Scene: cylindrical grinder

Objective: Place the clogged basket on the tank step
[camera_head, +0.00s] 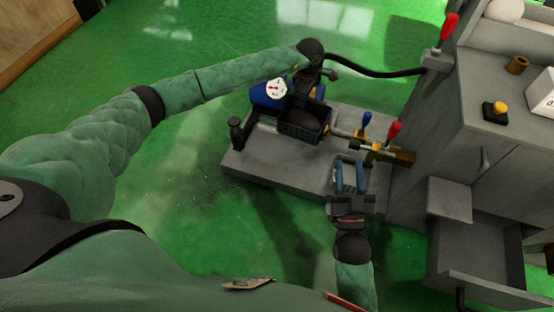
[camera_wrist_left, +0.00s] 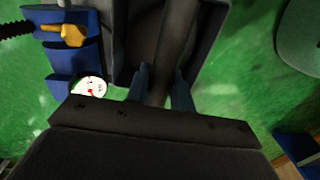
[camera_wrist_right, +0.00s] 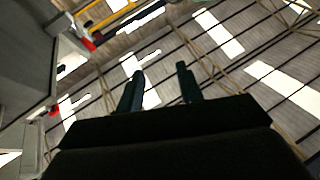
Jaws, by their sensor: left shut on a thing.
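The dark basket (camera_head: 303,132) is an open-topped box with dark contents, over the low grey tank (camera_head: 270,160) beside the machine. My left gripper (camera_head: 317,88) is above the basket and shut on its bar-like handle (camera_wrist_left: 178,45). The basket also shows in the left wrist view (camera_wrist_left: 207,60), beyond the fingers (camera_wrist_left: 162,85). I cannot tell whether its underside touches the tank top, and I cannot make out the step's edge. My right gripper (camera_head: 349,176) is open and empty near the tank's front edge; its fingers (camera_wrist_right: 160,88) stand apart in the right wrist view.
A blue housing with a white gauge (camera_head: 276,87) stands left of the basket. A blue-handled valve (camera_head: 366,120) and a red-handled valve (camera_head: 393,130) stand to its right. A black post (camera_head: 236,132) rises at the tank's left. The grey machine (camera_head: 440,130) has an open drawer (camera_head: 485,255). Green floor is clear at left.

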